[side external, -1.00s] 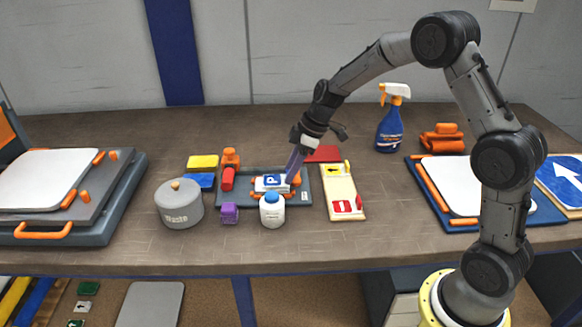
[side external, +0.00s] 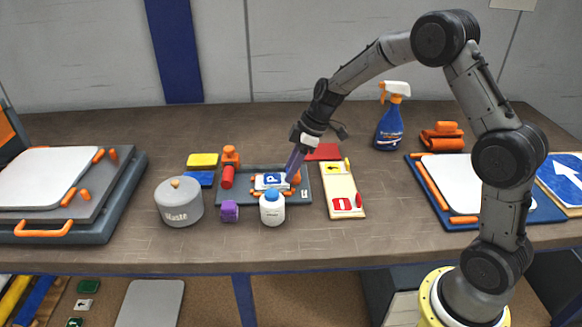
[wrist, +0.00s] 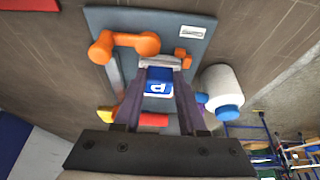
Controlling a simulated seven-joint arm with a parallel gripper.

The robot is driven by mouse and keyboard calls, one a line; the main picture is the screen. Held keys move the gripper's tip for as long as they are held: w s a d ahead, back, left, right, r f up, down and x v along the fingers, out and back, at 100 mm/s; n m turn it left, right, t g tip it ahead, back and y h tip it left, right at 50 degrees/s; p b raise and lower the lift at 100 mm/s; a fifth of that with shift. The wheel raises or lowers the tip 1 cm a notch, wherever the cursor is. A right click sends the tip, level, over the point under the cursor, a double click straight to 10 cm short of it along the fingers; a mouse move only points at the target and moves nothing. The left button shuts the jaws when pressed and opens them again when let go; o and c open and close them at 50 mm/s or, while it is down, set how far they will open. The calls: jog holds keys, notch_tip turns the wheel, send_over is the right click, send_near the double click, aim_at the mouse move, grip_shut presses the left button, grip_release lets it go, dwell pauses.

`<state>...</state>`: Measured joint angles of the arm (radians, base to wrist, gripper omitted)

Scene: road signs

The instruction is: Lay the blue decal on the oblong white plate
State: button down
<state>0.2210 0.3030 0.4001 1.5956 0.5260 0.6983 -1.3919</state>
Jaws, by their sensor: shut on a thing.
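The blue decal (side external: 270,179), marked with a white P, is at the small white plate (side external: 259,186) on the dark grey fixture (side external: 304,197). My gripper (side external: 288,179) reaches down from the upper right; in the wrist view my gripper (wrist: 158,74) is shut on the decal. Whether the decal touches the plate I cannot tell; the fingers hide part of the plate.
An orange-and-red tool (side external: 229,167) is at the fixture's left. A grey waste pot (side external: 179,202) stands further left, and a cream board (side external: 343,191) lies right.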

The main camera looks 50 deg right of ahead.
jog(key=shift+f, duration=0.1)
dwell(0.8)
grip_release()
dwell(0.4)
dwell(0.4)
notch_tip(320, 180, up, 7)
dwell(0.8)
